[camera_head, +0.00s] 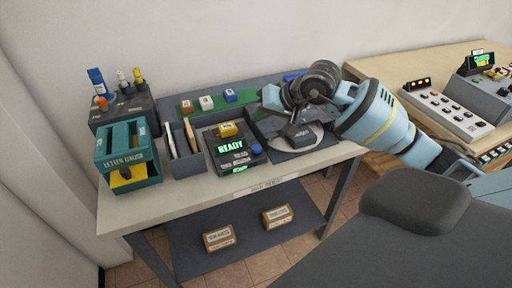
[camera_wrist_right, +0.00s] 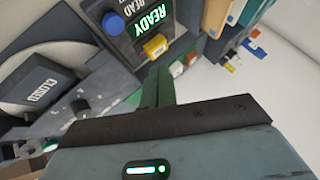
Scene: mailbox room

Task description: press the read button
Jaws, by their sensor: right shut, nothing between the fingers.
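The reader device (camera_head: 222,160) stands on the table with a lit green READY screen. A round blue button (camera_head: 256,149) sits at its right side, and a yellow block (camera_head: 228,129) is at its back. In the right wrist view the blue button (camera_wrist_right: 114,23) is beside the word READ, and the yellow block (camera_wrist_right: 155,46) is close to the fingertips. My right gripper (camera_head: 270,98) is shut and empty, above the table behind and right of the device. Its closed fingers (camera_wrist_right: 160,78) also show in the right wrist view, apart from the blue button. My left gripper is not in view.
A grey unit marked CLOSED (camera_wrist_right: 40,85) is right of the device in the head view. Left of the device are a file holder (camera_head: 187,160) and a green letter gauge (camera_head: 130,158). Small coloured blocks (camera_head: 206,102) stand on a green strip behind.

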